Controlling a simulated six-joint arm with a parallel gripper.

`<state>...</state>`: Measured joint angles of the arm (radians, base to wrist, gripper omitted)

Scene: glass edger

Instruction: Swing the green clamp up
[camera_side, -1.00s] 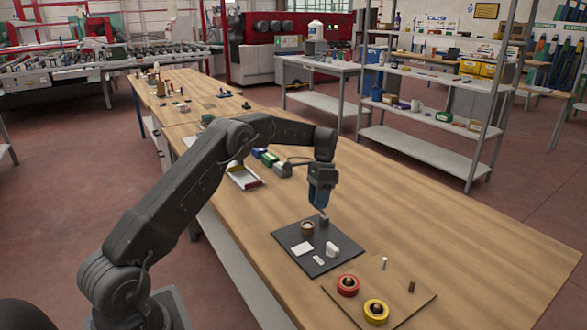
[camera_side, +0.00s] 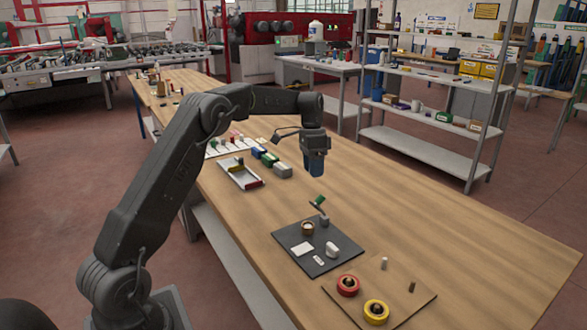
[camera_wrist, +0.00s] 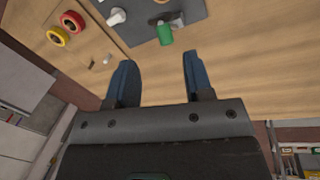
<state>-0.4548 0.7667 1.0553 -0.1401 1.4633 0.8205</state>
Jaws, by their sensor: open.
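The green clamp (camera_side: 318,201) stands on the dark plate (camera_side: 300,262), its green-tipped arm raised and tilted above a small grey base. In the wrist view the green tip (camera_wrist: 165,35) shows just beyond my fingers, and is not touched by them. My gripper (camera_side: 314,172) hangs above and behind the clamp, apart from it. In the wrist view its two blue fingers (camera_wrist: 157,75) are spread with nothing between them.
The dark plate also holds a round brown part (camera_side: 307,228), a white block (camera_side: 332,250) and a flat white piece (camera_side: 303,248). A red ring (camera_side: 348,285) and a yellow ring (camera_side: 376,312) lie nearer the camera. The table's right side is clear.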

